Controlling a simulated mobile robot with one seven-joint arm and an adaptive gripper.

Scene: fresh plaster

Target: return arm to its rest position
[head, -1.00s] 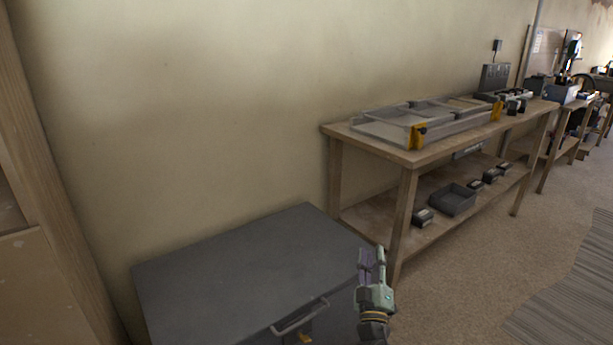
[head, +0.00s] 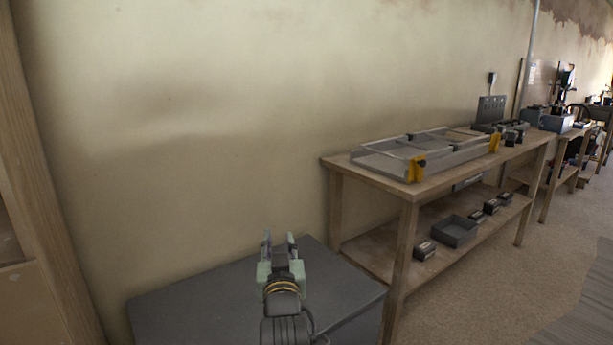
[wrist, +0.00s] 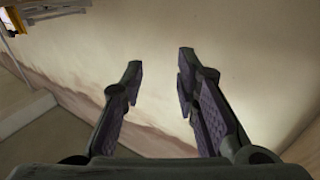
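My gripper (head: 279,240) is in front of the dark grey cabinet in the head view, its fingers pointing up and away. In the wrist view my gripper (wrist: 158,80) shows two fingers spread apart with only the plaster wall behind the gap. It is open and holds nothing. My forearm runs down out of the bottom of the head view.
The grey cabinet (head: 190,305) stands against the plaster wall (head: 190,150), its top bare where visible. A wooden workbench (head: 385,185) to the right bears a clear-sided tray (head: 390,160) with yellow clamps. A wooden frame (head: 45,180) stands at the left. Floor is open at right.

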